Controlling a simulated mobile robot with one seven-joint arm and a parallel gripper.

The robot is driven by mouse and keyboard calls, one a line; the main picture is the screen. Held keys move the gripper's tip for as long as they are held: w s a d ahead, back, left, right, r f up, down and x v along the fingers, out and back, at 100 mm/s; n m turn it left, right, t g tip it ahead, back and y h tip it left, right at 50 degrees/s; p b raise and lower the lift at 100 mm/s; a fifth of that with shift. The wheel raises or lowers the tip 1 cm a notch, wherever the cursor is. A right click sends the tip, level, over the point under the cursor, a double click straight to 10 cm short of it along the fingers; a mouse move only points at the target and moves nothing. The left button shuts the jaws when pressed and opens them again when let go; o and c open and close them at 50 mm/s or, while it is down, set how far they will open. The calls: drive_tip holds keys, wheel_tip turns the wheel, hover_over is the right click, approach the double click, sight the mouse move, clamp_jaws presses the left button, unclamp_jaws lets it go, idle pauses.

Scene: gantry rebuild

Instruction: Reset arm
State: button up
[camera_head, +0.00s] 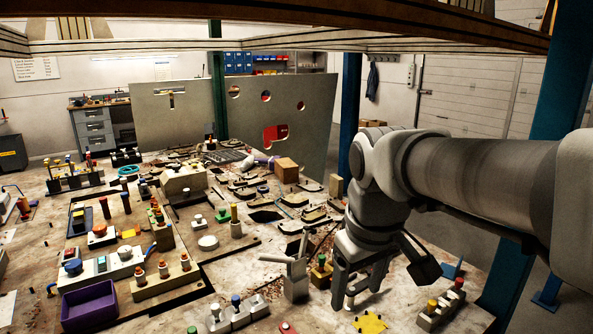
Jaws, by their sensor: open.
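My gripper (360,290) is at the right of the view, at the end of my grey arm, which reaches in from the right edge. It points down over the right part of the cluttered table (262,235). Its dark fingers are apart and I see nothing between them. A small block with a red and green top (321,268) and a grey block (296,280) stand just left of the fingers. Whether the fingertips touch the tabletop I cannot tell.
A yellow flat piece (370,324) and a block with coloured knobs (442,305) lie close to the gripper. A purple tray (89,306) sits front left. A grey panel with cutouts (283,110) stands at the back. A blue post (535,180) rises at right.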

drive_tip(key=s+d+f+m+t, duration=0.2)
drive_tip(key=s+d+m, duration=0.3)
drive_tip(key=s, duration=0.4)
drive_tip(key=shift+s+t, duration=0.4)
drive_tip(key=shift+a, duration=0.1)
